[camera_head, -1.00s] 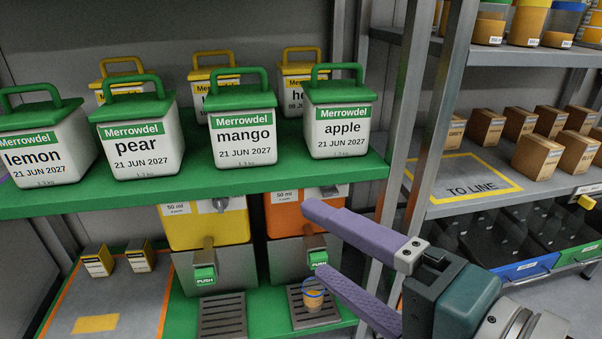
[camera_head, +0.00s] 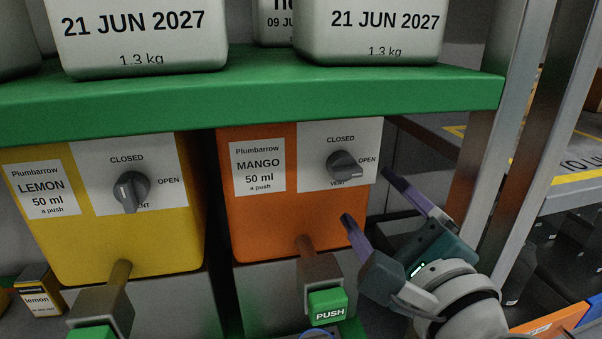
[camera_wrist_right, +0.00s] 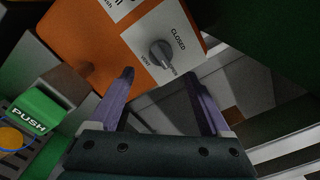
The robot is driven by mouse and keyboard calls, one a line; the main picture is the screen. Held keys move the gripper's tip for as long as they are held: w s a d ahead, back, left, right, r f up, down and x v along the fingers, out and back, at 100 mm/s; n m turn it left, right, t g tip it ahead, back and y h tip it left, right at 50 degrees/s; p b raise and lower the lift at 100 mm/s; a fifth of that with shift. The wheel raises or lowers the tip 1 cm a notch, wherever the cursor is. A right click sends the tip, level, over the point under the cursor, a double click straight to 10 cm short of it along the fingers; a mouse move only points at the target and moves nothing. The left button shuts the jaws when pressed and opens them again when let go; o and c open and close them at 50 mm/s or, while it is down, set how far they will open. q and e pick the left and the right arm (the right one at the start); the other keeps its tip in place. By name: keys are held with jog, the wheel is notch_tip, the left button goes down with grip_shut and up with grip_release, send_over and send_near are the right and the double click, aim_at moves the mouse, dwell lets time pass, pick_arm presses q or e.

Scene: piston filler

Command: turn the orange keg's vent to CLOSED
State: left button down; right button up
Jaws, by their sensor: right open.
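The orange keg (camera_head: 265,205), labelled MANGO, stands under the green shelf in the head view. Its grey vent knob (camera_head: 344,165) is on a white plate marked CLOSED at the top and OPEN at the right. The knob's bar points right, toward OPEN. The knob also shows in the right wrist view (camera_wrist_right: 161,53), between and beyond my fingertips. My right gripper (camera_head: 368,195) is open and empty, just below and right of the knob, apart from it. My left gripper is not in view.
A yellow LEMON keg (camera_head: 95,235) with its own knob stands to the left. The green shelf (camera_head: 250,100) with white tubs overhangs both kegs. A green PUSH button (camera_head: 328,306) juts out below the orange keg. A metal rack post (camera_head: 500,140) stands to the right.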

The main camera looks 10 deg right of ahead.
aim_at(351, 176)
jog(key=w+b, duration=0.2)
jog(key=w, duration=0.5)
jog(key=shift+w+a+r, duration=0.1)
jog(key=shift+w+a, duration=0.05)
jog(key=shift+w, duration=0.15)
grip_shut()
